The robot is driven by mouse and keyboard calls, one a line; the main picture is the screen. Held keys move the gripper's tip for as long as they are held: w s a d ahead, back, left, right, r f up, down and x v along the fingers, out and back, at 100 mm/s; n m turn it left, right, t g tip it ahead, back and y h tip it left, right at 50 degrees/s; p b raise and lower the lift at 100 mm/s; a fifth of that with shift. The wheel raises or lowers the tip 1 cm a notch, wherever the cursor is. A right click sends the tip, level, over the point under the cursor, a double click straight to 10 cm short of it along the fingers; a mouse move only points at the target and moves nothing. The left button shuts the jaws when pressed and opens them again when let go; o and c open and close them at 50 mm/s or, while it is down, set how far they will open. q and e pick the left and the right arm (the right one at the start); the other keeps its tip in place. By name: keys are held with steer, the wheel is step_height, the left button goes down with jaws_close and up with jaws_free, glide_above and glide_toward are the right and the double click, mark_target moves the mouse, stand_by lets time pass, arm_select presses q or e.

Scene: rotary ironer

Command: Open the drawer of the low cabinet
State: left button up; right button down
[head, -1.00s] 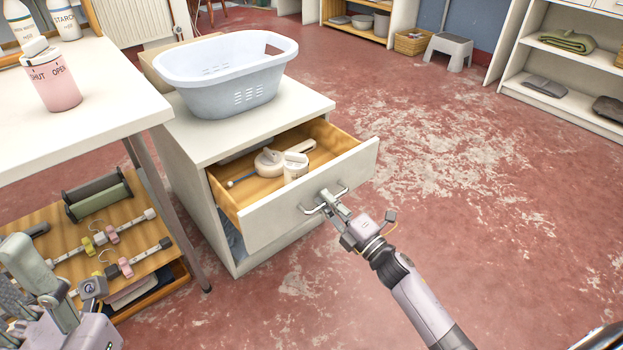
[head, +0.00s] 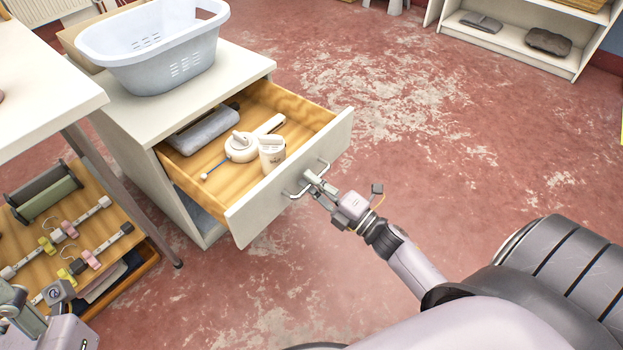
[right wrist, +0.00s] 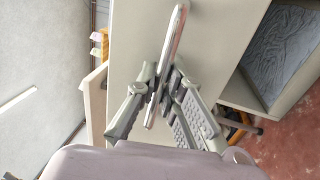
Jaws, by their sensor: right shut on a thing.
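The low cabinet (head: 240,62) is white, and its drawer (head: 292,180) stands well out, with its wooden inside in view. In it lie a folded grey cloth (head: 203,130), a round white object (head: 240,147) with a handle, and a white container (head: 271,153). My right gripper (head: 316,184) is shut on the drawer's metal bar handle (head: 323,169). In the right wrist view the handle (right wrist: 172,60) runs between the two fingers (right wrist: 163,95). My left gripper (head: 20,315) is at the lower left edge, partly cut off; its fingers are unclear.
A pale laundry basket (head: 155,48) stands on the cabinet top. A white table (head: 50,95) is at the left, with a wooden shelf (head: 100,225) of hangers below. The red floor (head: 420,130) in front of the drawer's right side is clear.

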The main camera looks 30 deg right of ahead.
steer(key=c, duration=2)
jaws_free()
steer(key=shift+o, duration=0.2)
steer(key=v, duration=1.2)
